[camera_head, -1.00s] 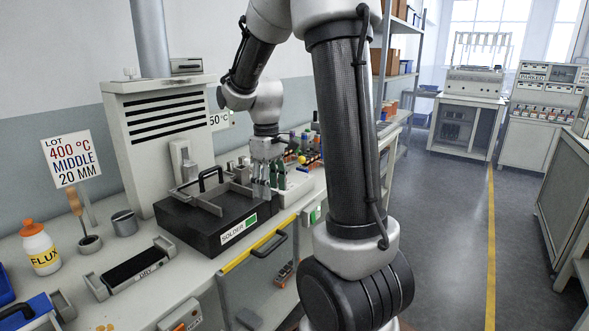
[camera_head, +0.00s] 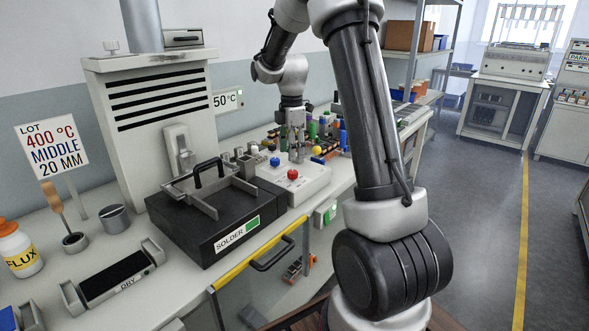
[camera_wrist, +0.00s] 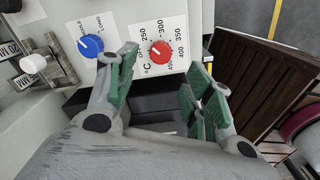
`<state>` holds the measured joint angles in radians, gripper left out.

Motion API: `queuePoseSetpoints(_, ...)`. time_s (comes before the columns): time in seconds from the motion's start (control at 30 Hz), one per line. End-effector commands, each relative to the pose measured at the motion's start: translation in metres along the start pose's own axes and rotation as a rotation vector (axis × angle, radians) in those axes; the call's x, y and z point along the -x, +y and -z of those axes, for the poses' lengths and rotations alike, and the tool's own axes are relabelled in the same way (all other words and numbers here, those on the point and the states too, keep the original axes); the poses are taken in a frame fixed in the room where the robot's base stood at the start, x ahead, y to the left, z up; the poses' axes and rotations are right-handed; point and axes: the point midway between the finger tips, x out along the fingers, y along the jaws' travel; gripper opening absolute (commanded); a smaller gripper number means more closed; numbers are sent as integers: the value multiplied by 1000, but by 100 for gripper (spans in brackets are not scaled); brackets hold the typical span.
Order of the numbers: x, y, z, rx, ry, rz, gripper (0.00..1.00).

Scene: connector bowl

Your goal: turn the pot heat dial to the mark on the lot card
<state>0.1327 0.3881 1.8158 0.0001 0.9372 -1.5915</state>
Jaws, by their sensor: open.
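The lot card (camera_head: 52,150) at the left of the head view reads 400 °C, MIDDLE, 20 MM. The red dial (camera_head: 292,174) is on the pale control box (camera_head: 310,183) beside the black solder pot (camera_head: 205,228). In the wrist view the red dial (camera_wrist: 160,52) has a printed scale around it from 250 to 450 °C. Its pale pointer line appears to point up-left, toward the 250 side. My gripper (camera_wrist: 165,63) is open, with green-padded fingers either side of the red dial's line of view; contact does not show. In the head view my gripper (camera_head: 297,148) is above the bench behind the dials.
A blue dial (camera_wrist: 91,46) is left of the red one, close to my left finger; it also shows in the head view (camera_head: 275,161). Several coloured parts stand behind the box. A yellow-edged bench front and dark slatted wood (camera_wrist: 285,85) lie nearby. A display (camera_head: 228,100) reads 50 °C.

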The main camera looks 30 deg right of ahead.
Motion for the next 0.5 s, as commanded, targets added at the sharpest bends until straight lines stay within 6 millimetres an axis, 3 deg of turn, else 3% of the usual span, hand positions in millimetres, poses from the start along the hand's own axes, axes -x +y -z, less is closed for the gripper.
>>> queuePoseSetpoints(0.17, -6, 0, 0, 61, 0, 2, 51)
queuePoseSetpoints(0.5, -60, -1, 0, 61, 0, 3, 51)
